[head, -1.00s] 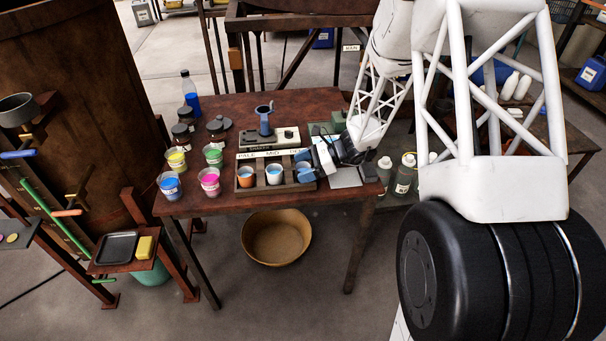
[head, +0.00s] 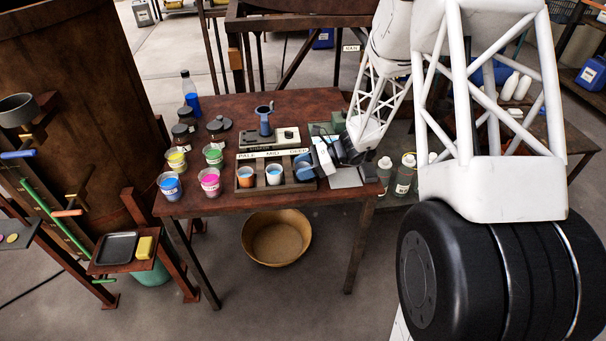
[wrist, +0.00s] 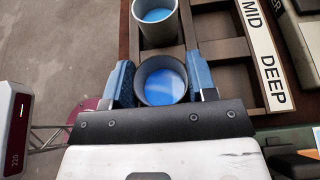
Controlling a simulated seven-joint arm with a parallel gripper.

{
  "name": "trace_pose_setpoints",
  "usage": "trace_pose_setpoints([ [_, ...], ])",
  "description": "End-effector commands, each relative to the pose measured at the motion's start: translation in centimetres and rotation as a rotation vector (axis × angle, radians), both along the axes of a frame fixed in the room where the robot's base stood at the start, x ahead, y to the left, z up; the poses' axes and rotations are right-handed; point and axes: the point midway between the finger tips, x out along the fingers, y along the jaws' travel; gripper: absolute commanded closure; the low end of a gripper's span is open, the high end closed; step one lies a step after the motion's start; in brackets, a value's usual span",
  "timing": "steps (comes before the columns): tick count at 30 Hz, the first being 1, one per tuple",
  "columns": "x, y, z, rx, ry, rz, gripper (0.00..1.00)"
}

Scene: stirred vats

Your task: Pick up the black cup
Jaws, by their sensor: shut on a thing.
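The black cup (wrist: 160,82), dark-walled with blue liquid inside, sits between the two blue fingers of my gripper (wrist: 160,85) in the wrist view. The fingers are shut on it from both sides. In the head view my gripper (head: 314,160) is at the right, DEEP end of the wooden rack (head: 276,187), and it largely hides the cup. The cup looks upright. I cannot tell whether its base touches the rack.
A grey cup (head: 274,173) and an orange-brown cup (head: 246,176) stand in the rack to the left. Several colored-paint cups, including a pink one (head: 209,181), stand farther left. Dark jars and a bottle (head: 190,95) stand behind. The front table edge is close to the rack.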

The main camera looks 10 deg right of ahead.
Motion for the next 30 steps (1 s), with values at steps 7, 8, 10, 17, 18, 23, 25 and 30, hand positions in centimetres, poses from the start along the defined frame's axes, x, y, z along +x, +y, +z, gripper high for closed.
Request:
trace_pose_setpoints([
  [7, 0.0, 0.0, 0.1, 0.000, 0.000, 0.000, 0.72],
  [8, 0.0, 0.0, 0.1, 0.000, 0.000, 0.000, 0.72],
  [10, 0.0, 0.0, 0.3, 0.000, 0.000, 0.000, 0.72],
  [17, 0.0, 0.0, 1.7, 0.000, -0.002, 0.000, 0.72],
  [18, 0.0, 0.0, 2.2, 0.000, -0.003, 0.000, 0.72],
  [23, -0.6, -0.1, 3.7, 0.000, 0.000, -0.001, 0.72],
  [25, -1.7, -0.2, 3.7, 0.000, 0.001, -0.001, 0.72],
  [30, -4.6, -0.6, 4.0, 0.000, 0.000, -0.001, 0.72],
])
